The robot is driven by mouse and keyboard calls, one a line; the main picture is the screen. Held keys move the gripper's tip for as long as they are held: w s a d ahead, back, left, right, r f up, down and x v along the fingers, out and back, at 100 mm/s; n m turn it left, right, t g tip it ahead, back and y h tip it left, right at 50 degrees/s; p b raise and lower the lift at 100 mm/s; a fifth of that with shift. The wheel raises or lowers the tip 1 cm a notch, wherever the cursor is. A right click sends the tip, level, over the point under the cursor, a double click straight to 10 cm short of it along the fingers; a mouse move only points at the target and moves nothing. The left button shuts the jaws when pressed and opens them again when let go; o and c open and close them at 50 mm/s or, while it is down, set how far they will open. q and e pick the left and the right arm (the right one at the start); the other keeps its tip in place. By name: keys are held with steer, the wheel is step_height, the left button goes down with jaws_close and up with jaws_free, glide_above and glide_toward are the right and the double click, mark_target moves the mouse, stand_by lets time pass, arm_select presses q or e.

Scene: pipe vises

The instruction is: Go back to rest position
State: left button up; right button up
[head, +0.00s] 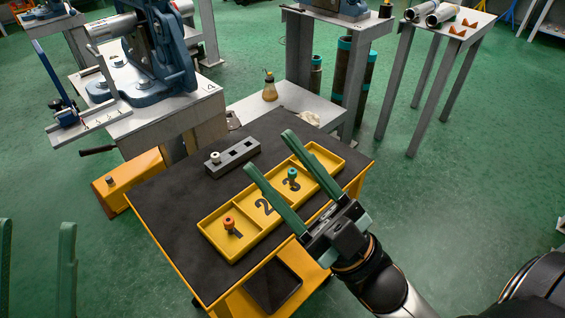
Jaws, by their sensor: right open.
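My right gripper (268,151) reaches in from the lower right above the yellow tray, its two green fingers spread and nothing between them. My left gripper (36,222) shows only as two green fingers at the lower left edge, apart and with nothing seen between them. The yellow tray (246,239) lies on the dark-topped cart (160,215) and has numbered compartments. An orange piece (229,223) stands in compartment 1, and a teal piece (292,173) stands in compartment 3, seen between the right fingers. The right fingers hide part of the tray.
A grey block (238,157) with square holes and a pale piece sits behind the tray. A blue vise (165,60) stands on a bench at upper left. A small bottle (269,87) stands on a low shelf behind the cart. Green floor at right is open.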

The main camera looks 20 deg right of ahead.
stand_by(0.4)
